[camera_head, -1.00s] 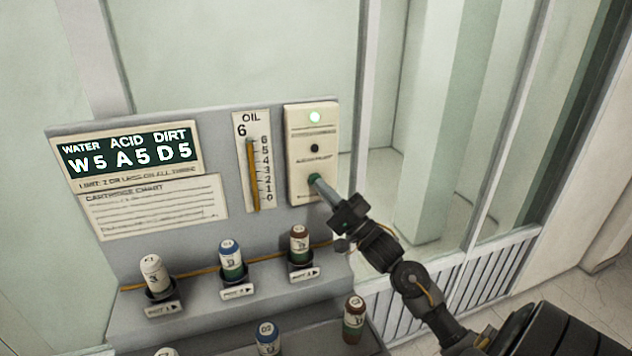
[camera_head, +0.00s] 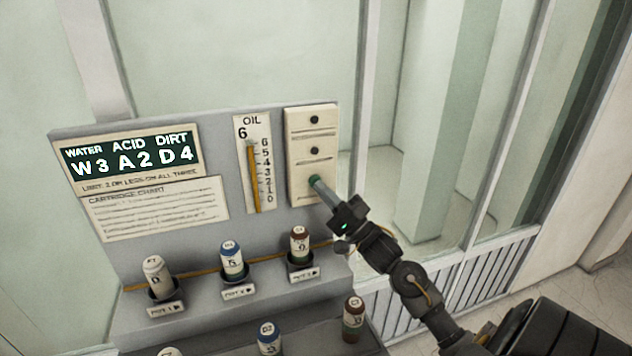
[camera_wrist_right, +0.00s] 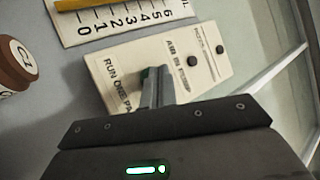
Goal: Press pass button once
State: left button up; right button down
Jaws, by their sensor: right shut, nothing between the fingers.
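The pass button (camera_head: 314,181) is a green knob low on a cream panel (camera_head: 300,132) at the right of the grey board. My right gripper (camera_head: 319,186) is shut and empty, its fingertips at the button and seemingly touching it. In the right wrist view the shut fingers (camera_wrist_right: 157,86) reach the panel beside the printed words "RUN ONE PA…", with a sliver of green behind them. The display (camera_head: 130,153) reads W3 A2 D4. Two dark round lamps sit above the button on the panel. My left gripper is not in view.
An oil gauge (camera_head: 253,160) reading 6 is left of the panel. Three labelled cartridges, one white (camera_head: 157,277), one blue-topped (camera_head: 232,260) and one brown-topped (camera_head: 299,246), stand in holders below. More stand on a lower step. Window frames are at right.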

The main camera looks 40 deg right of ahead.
jog(key=s+a+p, duration=0.2)
jog(key=s+p, duration=0.1)
jog(key=s, duration=0.2)
jog(key=shift+s, duration=0.35)
jog(key=shift+f, duration=0.1)
dwell(0.8)
